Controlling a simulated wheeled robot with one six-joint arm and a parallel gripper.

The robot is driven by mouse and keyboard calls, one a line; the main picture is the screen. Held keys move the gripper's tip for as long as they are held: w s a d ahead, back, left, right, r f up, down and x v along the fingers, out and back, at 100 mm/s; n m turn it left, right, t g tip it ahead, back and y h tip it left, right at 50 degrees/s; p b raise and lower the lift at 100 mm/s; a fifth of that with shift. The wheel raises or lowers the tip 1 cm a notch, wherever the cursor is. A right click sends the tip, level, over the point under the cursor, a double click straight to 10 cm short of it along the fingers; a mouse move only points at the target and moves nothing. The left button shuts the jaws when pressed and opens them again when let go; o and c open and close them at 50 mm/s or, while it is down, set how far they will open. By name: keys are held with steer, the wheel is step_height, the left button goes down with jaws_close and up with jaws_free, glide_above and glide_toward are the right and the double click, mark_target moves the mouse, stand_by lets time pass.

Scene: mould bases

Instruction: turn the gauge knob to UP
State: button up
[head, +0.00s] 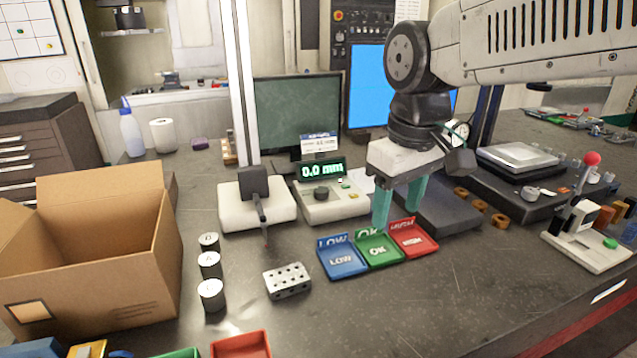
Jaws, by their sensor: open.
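The gauge knob (321,193) is a small dark round knob on top of a low white gauge box (345,209). The box's display (322,171) reads 0.0 mm in green. Any marks around the knob are too small to read, so I cannot tell where it points. My gripper (397,216) is open and empty, with two teal fingers pointing down. In the head view it is to the right of the knob and apart from it, over the back of the green and red trays.
A white stand (258,216) with a tall post and dark probe is left of the gauge box. Blue LOW (342,262), green OK (379,252) and red (415,240) trays lie in front. A drilled metal block (287,281), several weights (210,265) and a cardboard box (140,262) are leftward.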

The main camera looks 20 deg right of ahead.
steer(key=w+n, duration=0.4)
steer(key=w, duration=1)
steer(key=n+g, duration=0.1)
steer(key=n, duration=0.2)
glide_above(321, 190)
steer(key=f, duration=0.3)
steer(key=shift+s+d, duration=0.15)
steer(key=shift+s, duration=0.05)
steer(key=shift+w+f, duration=0.25)
steer(key=shift+f, duration=0.05)
step_height(321, 190, down, 7)
steer(key=shift+f, duration=0.2)
steer(key=c, duration=1)
